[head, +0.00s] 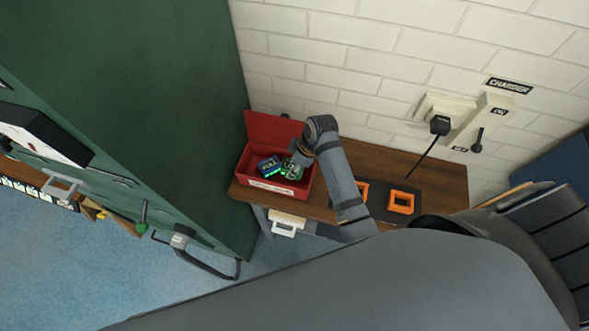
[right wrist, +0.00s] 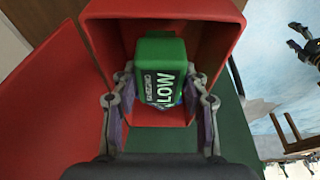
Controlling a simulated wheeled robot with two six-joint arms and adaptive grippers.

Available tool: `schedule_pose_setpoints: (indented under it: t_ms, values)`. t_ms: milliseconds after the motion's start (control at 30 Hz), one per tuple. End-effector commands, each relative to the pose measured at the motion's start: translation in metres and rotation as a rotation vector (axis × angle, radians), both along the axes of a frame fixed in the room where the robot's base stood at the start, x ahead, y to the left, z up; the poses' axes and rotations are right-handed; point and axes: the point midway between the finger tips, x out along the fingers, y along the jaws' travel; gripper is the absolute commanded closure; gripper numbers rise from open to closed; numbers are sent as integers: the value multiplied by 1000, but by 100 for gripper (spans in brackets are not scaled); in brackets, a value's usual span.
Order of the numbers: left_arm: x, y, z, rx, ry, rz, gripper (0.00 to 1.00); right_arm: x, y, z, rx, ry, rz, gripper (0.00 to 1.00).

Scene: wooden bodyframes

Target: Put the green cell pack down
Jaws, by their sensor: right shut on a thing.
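The green cell pack (right wrist: 161,65), lettered LOW, is between the two fingers of my right gripper (right wrist: 160,105), which is shut on it. A dark jaw-like shape at the wrist view's right edge may be my left gripper.
The box stands on a wooden bench (head: 345,159) against a white brick wall. A dark mat with two orange frames (head: 401,202) is to its right. A charger (head: 445,113) with a hanging cable is on the wall. A tall green panel (head: 165,90) stands close on the left.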

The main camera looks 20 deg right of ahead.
Motion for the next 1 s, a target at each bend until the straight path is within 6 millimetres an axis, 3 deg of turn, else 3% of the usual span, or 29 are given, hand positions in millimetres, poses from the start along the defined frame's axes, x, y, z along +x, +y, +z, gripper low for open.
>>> schedule_pose_setpoints:
  t_ms: [167, 533, 567, 700, 1000]
  values:
    - [0, 1, 0, 1, 0, -1, 33, -2, -1, -25, -1, 3, 1, 93]
    - [0, 4, 0, 4, 0, -2, 33, -2, 0, -30, -1, 3, 1, 93]
    - [0, 4, 0, 5, 0, -1, 33, -2, 0, -30, -1, 3, 1, 51]
    - [0, 5, 0, 6, 0, -2, 33, -2, 0, -29, -1, 3, 1, 33]
    - [0, 5, 0, 6, 0, -2, 33, -2, 0, -28, -1, 3, 1, 33]
